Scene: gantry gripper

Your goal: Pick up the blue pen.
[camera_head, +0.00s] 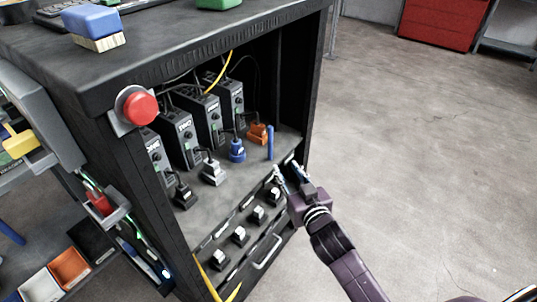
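The blue pen (270,142) stands upright on the cabinet's inner shelf, near its right front edge. My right gripper (287,170) is in front of the shelf, just below and right of the pen. Its two fingers are apart, and I see nothing between them. The gripper looks close to the pen but not closed around it. My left gripper does not show.
Behind the pen stand several black devices (205,118) with cables. A blue plug (237,150) and an orange connector (257,133) are to its left. A red button (140,107) is on the cabinet's corner. Open floor (430,160) lies to the right.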

